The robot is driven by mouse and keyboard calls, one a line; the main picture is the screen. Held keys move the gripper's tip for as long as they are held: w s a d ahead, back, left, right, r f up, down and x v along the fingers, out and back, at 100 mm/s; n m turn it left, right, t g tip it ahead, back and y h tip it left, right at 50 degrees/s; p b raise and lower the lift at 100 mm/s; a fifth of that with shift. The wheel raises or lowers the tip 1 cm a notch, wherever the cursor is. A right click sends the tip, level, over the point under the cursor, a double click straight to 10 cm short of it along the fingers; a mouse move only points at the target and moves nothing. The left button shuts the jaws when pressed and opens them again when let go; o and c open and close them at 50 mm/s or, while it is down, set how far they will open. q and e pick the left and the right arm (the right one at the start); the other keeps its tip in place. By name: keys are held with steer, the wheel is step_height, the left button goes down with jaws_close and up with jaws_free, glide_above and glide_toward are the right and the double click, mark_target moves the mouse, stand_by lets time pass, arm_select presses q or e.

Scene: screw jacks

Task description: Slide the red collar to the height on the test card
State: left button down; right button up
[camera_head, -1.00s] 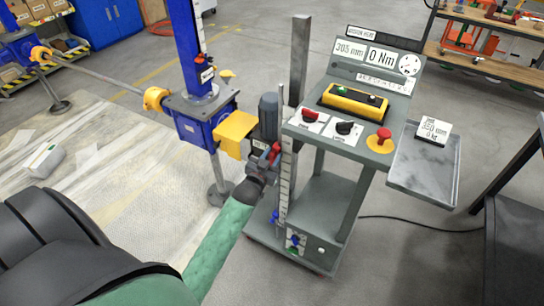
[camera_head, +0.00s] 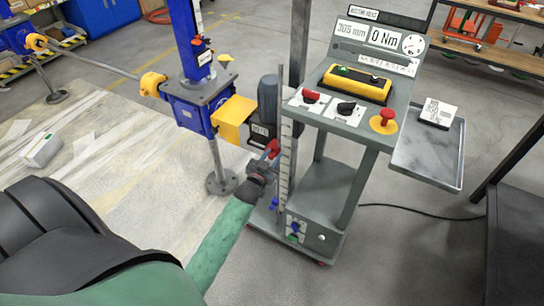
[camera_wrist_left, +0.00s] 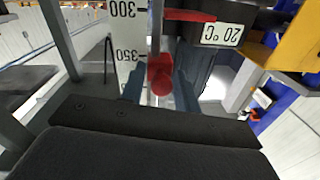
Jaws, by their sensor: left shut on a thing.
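The red collar (camera_head: 273,149) is on a thin upright rod beside a white scale (camera_head: 285,165) on the grey cart. My left gripper (camera_head: 262,168) is shut on its red knob. In the left wrist view the knob (camera_wrist_left: 160,75) sits between the two fingers, near the 350 mark of the scale (camera_wrist_left: 128,45); a red bar shows higher, near 300. The exact reading is unclear. The test card (camera_head: 438,112) lies on the side tray and seems to read 350 mm, 0 kg. My right gripper is out of view.
The cart's display (camera_head: 352,29) reads about 305 mm, beside 0 Nm. A yellow pendant (camera_head: 357,84), knobs and a red stop button (camera_head: 385,118) are on the panel. The blue screw jack (camera_head: 190,108) and motor (camera_head: 267,98) stand close beside the scale. A blue clip is lower on the rod.

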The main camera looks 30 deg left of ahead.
arm_select(q)
steer(key=shift+a, duration=0.2)
steer(key=c, duration=1.3)
jaws_free()
steer(key=shift+a, duration=0.1)
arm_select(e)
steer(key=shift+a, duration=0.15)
arm_select(q)
steer(key=s, duration=0.2)
steer(key=s+b, duration=0.1)
steer(key=s, duration=0.5)
steer(key=shift+d+b, duration=0.35)
steer(key=shift+d, duration=0.05)
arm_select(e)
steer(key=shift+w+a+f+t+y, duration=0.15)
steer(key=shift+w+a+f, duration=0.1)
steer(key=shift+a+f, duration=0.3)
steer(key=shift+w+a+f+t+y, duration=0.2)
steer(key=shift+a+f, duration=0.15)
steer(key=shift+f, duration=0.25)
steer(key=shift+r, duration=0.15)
